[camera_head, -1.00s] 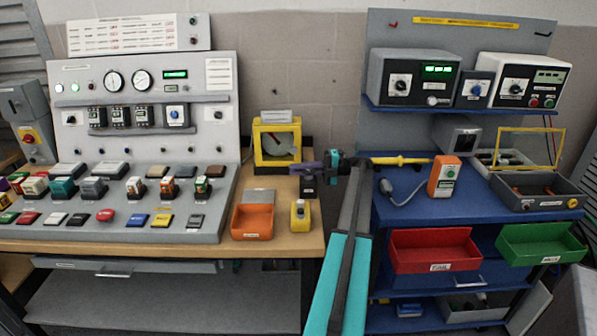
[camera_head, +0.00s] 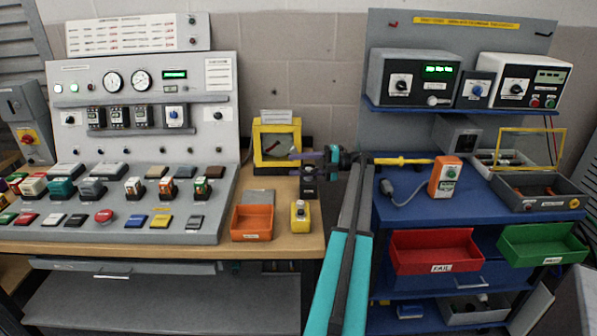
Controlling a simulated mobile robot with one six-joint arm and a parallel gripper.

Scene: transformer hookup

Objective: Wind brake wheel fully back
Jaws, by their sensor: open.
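A black labelled block (camera_head: 308,185) stands just below the fingers.
An orange tray (camera_head: 251,223) and a yellow block (camera_head: 300,217) sit at the bench's front. A sloped control console (camera_head: 215,200) stands left. The blue bench to the right holds a yellow rod (camera_head: 405,161) and an orange tester (camera_head: 445,177).

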